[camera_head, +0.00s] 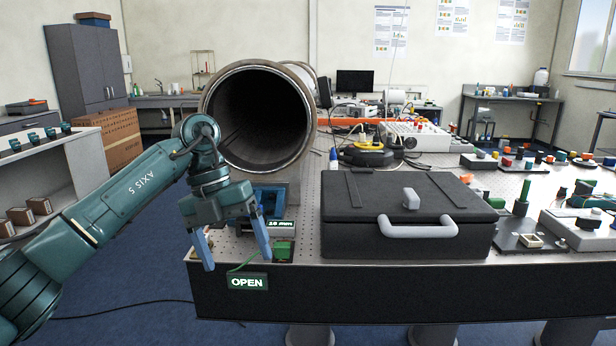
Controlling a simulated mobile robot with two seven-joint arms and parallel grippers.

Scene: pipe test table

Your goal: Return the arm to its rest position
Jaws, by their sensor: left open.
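My left arm comes in from the left, and its gripper (236,258) hangs in front of the table's left front corner. Its two blue fingers are spread wide and point down, with nothing between them. The wrist is in front of the lower left side of a large dark pipe (262,112). A small "10 mm" display and a green block (283,250) are just right of the right finger on the table. My right gripper is not in view.
The pipe test table (400,291) fills the middle and right. A black case (405,240) with a grey handle stands near its front edge. An "OPEN" sign (248,282) is on the table's front. Shelves (75,165) stand at left; the blue floor between is free.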

